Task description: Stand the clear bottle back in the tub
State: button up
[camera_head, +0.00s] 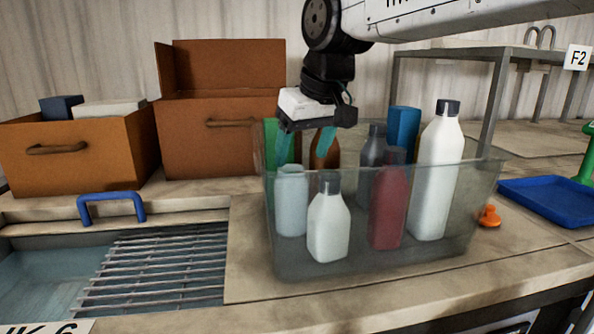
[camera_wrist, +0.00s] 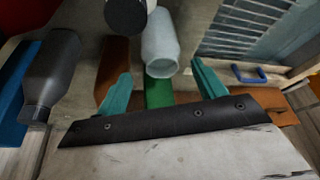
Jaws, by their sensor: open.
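A pale blue-grey, see-through-looking bottle (camera_head: 291,205), the closest match to the clear bottle, stands upright at the left inside the clear tub (camera_head: 385,262). It also shows in the wrist view (camera_wrist: 160,42), just beyond my fingers. My gripper (camera_head: 304,150) points down over the back left of the tub, its teal fingers apart with nothing held. In the wrist view the gap between the fingers (camera_wrist: 163,85) has a green item (camera_wrist: 158,92) below it. A brown bottle (camera_head: 325,150) is beside the right finger in the head view.
The tub also holds a white bottle (camera_head: 328,225), a red one (camera_head: 388,205), a tall white one (camera_head: 438,170), a dark grey one (camera_head: 372,150) and a blue item (camera_head: 404,125). Brown boxes (camera_head: 222,140) stand behind left. A grated tank (camera_head: 155,270) lies left, a blue tray (camera_head: 552,200) right.

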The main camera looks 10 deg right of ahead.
jog(key=shift+v, duration=1.2)
